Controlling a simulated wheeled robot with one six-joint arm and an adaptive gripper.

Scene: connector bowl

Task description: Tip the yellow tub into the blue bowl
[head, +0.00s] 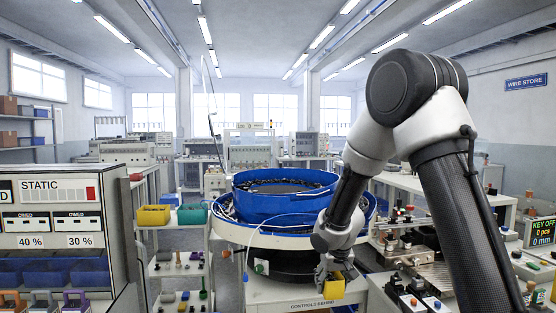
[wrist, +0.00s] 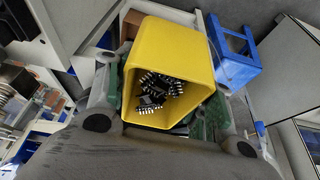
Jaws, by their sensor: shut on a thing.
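The yellow tub (head: 332,290) is at the end of my arm, in front of the bowl feeder and low near its front edge. In the wrist view the yellow tub (wrist: 176,48) is seen from its open top, with several dark connectors (wrist: 158,92) with pale pins inside. My gripper (head: 336,268) is shut on the tub; in the wrist view its fingers lie on either side of it. The blue bowl (head: 280,200) stands behind and above the tub, with dark parts along its inside. The tub is apart from the bowl.
Another yellow tub (head: 154,215) and a green tub (head: 192,214) stand on a shelf at left. A cabinet marked STATIC (head: 60,215) stands at far left. A bench with machine parts and fixtures (head: 430,250) is at right. A blue frame (wrist: 234,58) shows beside the tub in the wrist view.

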